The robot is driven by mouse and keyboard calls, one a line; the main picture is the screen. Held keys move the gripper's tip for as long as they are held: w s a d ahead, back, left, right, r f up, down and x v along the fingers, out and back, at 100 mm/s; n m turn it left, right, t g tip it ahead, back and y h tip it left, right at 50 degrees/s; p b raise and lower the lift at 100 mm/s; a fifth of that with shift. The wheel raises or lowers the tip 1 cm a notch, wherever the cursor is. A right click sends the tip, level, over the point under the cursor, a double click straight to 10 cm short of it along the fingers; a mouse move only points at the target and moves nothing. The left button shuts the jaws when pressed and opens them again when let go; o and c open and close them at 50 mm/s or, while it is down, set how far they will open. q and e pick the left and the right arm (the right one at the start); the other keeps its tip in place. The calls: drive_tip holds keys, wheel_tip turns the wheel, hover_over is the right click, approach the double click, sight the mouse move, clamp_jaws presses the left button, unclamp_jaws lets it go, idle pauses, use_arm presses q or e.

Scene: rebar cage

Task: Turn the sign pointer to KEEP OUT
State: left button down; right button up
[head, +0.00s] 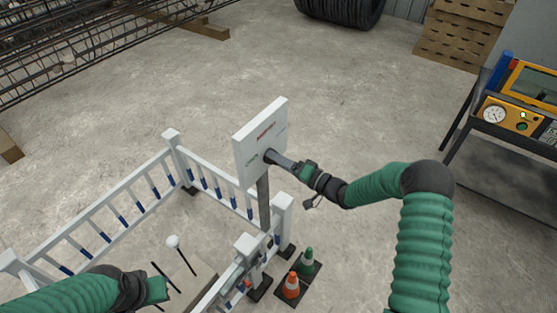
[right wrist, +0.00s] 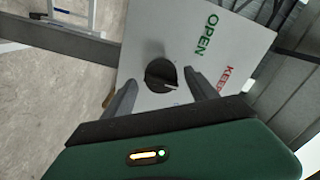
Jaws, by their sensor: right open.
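The white sign plate (head: 260,138) stands on a grey post in the head view. In the right wrist view the plate (right wrist: 150,35) carries green OPEN lettering (right wrist: 199,30) and red lettering starting with KEEP (right wrist: 234,79), its end hidden by my gripper. The round dark pointer knob (right wrist: 160,73) has a small pale mark at its lower right edge. My right gripper (head: 272,157) is at the plate; its open fingers (right wrist: 161,88) lie on either side of the knob, and contact cannot be told. My left gripper (head: 155,289) is low at the left, its jaws unclear.
A white railing (head: 105,220) with blue bands surrounds the area left of the sign. An orange cone (head: 291,286) and a green cone (head: 308,261) stand below the sign. A bench with a yellow gauge panel (head: 510,117) is at the right. Open concrete floor lies behind.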

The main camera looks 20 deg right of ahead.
drive_tip(key=b+v, duration=0.1)
drive_tip(key=v, duration=1.5)
drive_tip(key=shift+s+d+f, duration=0.2)
drive_tip(key=shift+d, duration=0.15)
